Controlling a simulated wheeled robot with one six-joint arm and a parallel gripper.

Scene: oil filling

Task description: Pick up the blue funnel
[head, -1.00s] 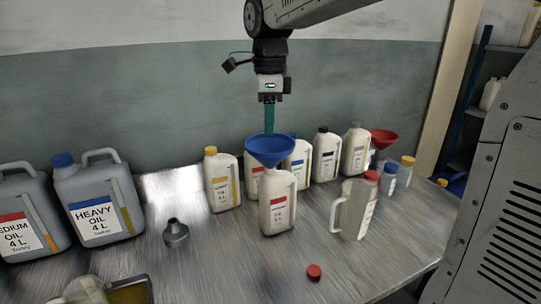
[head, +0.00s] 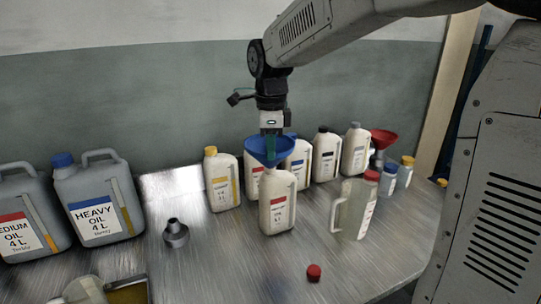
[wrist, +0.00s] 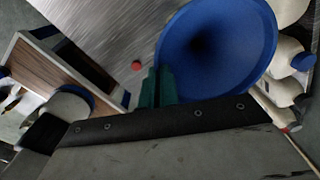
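The blue funnel (head: 256,149) sits upright in the top of a cream oil bottle (head: 276,208) with a red label, near the middle of the table. My gripper (head: 270,154) points straight down, with its teal fingertips at the funnel's wide mouth. In the wrist view the funnel (wrist: 235,60) fills the upper right, and my teal fingers (wrist: 158,82) are by its left rim. The fingers overlap in both views, so I cannot tell whether they are apart or closed on the rim. The funnel's spout is hidden.
Several bottles, one yellow-capped (head: 222,182), stand behind and beside the funnel. A clear jug (head: 352,208) and red funnel (head: 383,138) are to the right. A red cap (head: 314,272) lies in front.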

